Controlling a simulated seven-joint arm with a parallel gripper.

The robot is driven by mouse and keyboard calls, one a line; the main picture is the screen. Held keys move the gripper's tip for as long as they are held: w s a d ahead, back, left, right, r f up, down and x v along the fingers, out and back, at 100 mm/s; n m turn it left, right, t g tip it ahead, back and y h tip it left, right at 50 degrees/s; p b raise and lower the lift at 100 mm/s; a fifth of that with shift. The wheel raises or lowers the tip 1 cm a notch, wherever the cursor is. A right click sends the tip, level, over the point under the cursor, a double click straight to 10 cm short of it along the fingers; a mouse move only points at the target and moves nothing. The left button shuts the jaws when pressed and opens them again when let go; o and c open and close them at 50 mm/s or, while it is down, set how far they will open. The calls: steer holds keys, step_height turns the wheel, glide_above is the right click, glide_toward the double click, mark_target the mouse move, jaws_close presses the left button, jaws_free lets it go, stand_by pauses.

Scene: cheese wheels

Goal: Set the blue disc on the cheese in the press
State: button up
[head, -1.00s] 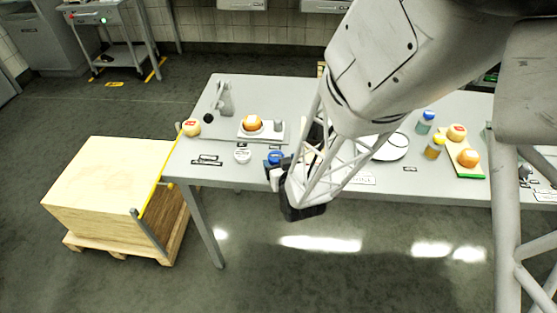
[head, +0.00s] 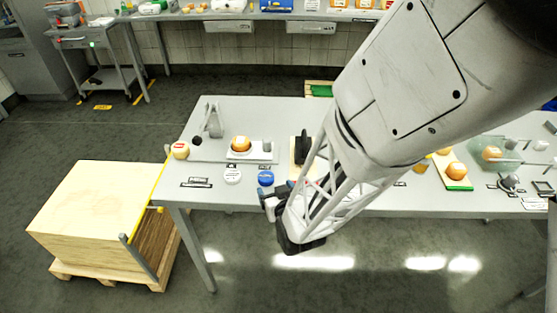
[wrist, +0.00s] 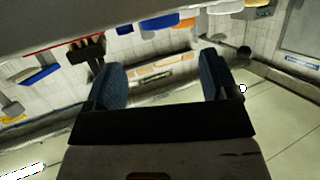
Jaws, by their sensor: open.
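The blue disc (head: 265,178) lies flat on the table near its front edge, beside a white disc (head: 232,176). An orange cheese (head: 240,144) sits on a pale dish on the white plate (head: 262,157) of what looks like the press. An upright grey lever frame (head: 212,120) stands at its left. My gripper (head: 270,200) is by the table's front edge, just in front of the blue disc and apart from it. In the wrist view my gripper (wrist: 162,85) has its two blue-padded fingers wide apart with nothing between them. The blue disc is not recognisable there.
A pale cheese with a red label (head: 180,150) and a black knob (head: 197,141) are at the table's left end. A board with a black tool (head: 302,150) stands right of the press. My arm hides the middle of the table. A wooden crate (head: 95,205) stands left.

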stand_by(0.5)
steer(key=shift+w+d+r, duration=0.15)
steer(key=shift+d+r, duration=0.15)
steer(key=shift+r, duration=0.05)
steer(key=s+d+r+m+g+h, duration=0.25)
steer(key=d+r+g+h, duration=0.2)
steer(key=d+r, duration=0.75)
steer(key=s+d+r+g, duration=0.2)
steer(key=s+d+r, duration=0.1)
steer(key=s, duration=0.2)
steer(key=s+d+r+m+g+h, duration=0.1)
steer(key=s+d+r+g, duration=0.1)
steer(key=s, duration=0.4)
steer(key=s+d+r+m+g, duration=0.1)
steer(key=s+d+r+g, duration=0.1)
steer(key=s+d+r, duration=0.2)
step_height(320, 180, up, 2)
steer(key=shift+s+d+r, duration=0.1)
steer(key=shift+s+d, duration=0.25)
steer(key=shift+s, duration=0.9)
steer(key=shift+o, duration=0.5)
steer(key=shift+h, duration=0.25)
steer(key=shift+w, duration=0.1)
